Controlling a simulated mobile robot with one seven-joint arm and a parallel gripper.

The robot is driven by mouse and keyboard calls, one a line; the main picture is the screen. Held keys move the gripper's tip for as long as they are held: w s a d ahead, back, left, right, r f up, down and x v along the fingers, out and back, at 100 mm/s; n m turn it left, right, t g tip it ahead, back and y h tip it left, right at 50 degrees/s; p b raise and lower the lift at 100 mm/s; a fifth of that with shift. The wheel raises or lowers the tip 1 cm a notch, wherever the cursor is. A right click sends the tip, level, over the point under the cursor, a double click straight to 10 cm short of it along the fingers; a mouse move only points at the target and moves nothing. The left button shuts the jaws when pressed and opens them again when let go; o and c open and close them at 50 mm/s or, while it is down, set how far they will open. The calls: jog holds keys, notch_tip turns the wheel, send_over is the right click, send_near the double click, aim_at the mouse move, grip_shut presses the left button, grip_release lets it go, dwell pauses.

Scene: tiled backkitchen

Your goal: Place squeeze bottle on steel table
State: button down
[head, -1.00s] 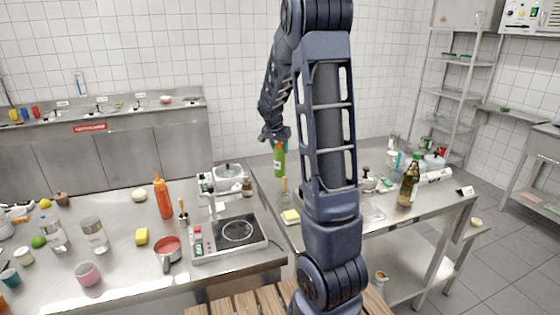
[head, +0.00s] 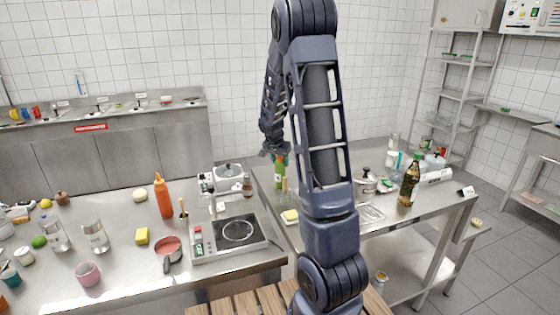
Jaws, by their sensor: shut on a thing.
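My gripper (head: 278,157) is shut on a green squeeze bottle (head: 280,175) and holds it roughly upright over the back left part of the right steel table (head: 432,212). Part of the bottle's top is hidden by the gripper. I cannot tell whether its base touches the table. An orange squeeze bottle (head: 163,197) stands upright on the left steel table (head: 125,268), away from my gripper.
A dark oil bottle (head: 409,184) and several containers stand farther right. A hot plate (head: 238,232) sits on the left table. My arm hides the right table's middle.

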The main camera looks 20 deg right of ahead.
jog(key=c, duration=0.7)
grip_release()
jog(key=shift+c, duration=0.2)
jog(key=v, duration=1.2)
jog(key=s+a+r+n+y, duration=0.1)
jog(key=s+a+r+n, duration=0.1)
jog(key=s, duration=0.9)
jog(key=s+a+r+n+t+y, duration=0.1)
jog(key=s+n, duration=0.3)
jog(key=s, duration=0.7)
jog(key=s+a+r+n+y, duration=0.1)
jog(key=s+a+r+n, duration=0.1)
jog(key=s, duration=0.8)
jog(key=shift+s+a+r+n, duration=0.4)
jog(key=shift+r+n, duration=0.1)
jog(key=shift+r, duration=0.45)
